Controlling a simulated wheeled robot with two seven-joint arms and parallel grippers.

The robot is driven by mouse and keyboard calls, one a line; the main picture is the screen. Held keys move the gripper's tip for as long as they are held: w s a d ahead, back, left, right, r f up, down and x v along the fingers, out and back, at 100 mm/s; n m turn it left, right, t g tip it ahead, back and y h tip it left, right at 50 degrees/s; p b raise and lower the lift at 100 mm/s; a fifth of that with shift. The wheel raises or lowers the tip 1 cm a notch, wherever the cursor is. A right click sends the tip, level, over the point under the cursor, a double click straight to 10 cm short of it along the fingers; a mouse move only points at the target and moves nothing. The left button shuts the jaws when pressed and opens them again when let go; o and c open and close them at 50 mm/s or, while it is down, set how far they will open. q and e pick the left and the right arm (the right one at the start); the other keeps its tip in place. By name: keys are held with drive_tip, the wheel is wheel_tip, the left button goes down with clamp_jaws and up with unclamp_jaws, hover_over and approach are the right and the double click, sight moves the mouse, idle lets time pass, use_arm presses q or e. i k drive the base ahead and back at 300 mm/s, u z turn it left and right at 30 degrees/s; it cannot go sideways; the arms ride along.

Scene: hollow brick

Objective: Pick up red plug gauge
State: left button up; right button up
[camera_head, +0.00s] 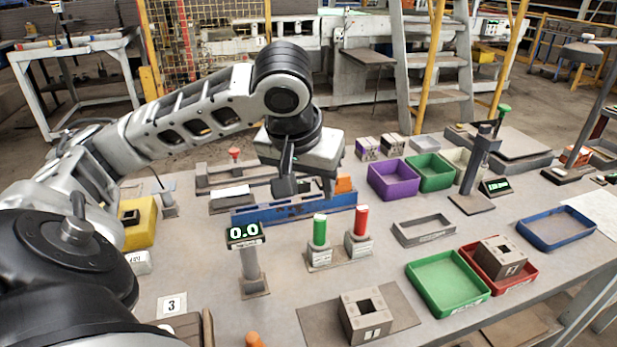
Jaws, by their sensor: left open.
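The red plug gauge (361,221) stands upright in a small grey holder block (358,246) near the middle of the table. A green plug gauge (319,230) stands upright in a similar block just to its left. My left gripper (303,185) is open and empty, pointing down over the blue tray behind the gauges. It is to the left of and beyond the red gauge, apart from it. The gripper's body partly hides its fingers. My right gripper does not show.
A small display reading 0.0 (245,235) stands on a post left of the gauges. A hollow brick (365,315) lies on a grey plate in front. A blue tray (262,213) lies behind. Green (449,283) and red (532,275) trays sit to the right; another hollow brick (500,257) is in the red one.

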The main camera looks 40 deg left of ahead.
sight(359, 233)
drive_tip(key=k, duration=1)
